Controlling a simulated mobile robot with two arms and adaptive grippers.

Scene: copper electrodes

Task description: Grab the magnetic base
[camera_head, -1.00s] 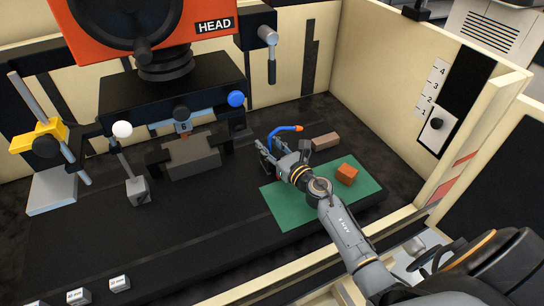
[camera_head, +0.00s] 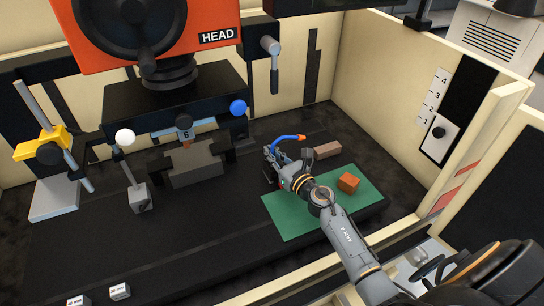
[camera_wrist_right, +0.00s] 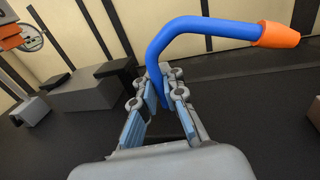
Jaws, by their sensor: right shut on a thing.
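The magnetic base shows as a bent blue hose (camera_head: 287,138) with an orange tip, right of centre in the head view. The hose also fills the upper part of the right wrist view (camera_wrist_right: 205,26). My right gripper (camera_head: 270,158) is shut on it. In the right wrist view, the lower end of the hose goes down between the finger pads (camera_wrist_right: 161,85). The foot below it is hidden by the fingers. My left gripper is not in view.
A green mat (camera_head: 290,219) with an orange-brown block (camera_head: 348,183) lies beside my right arm. A brown bar (camera_head: 327,150) lies behind it. A grey vise block (camera_head: 195,168) stands left. A white-balled lever on a grey block (camera_head: 139,198) stands farther left.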

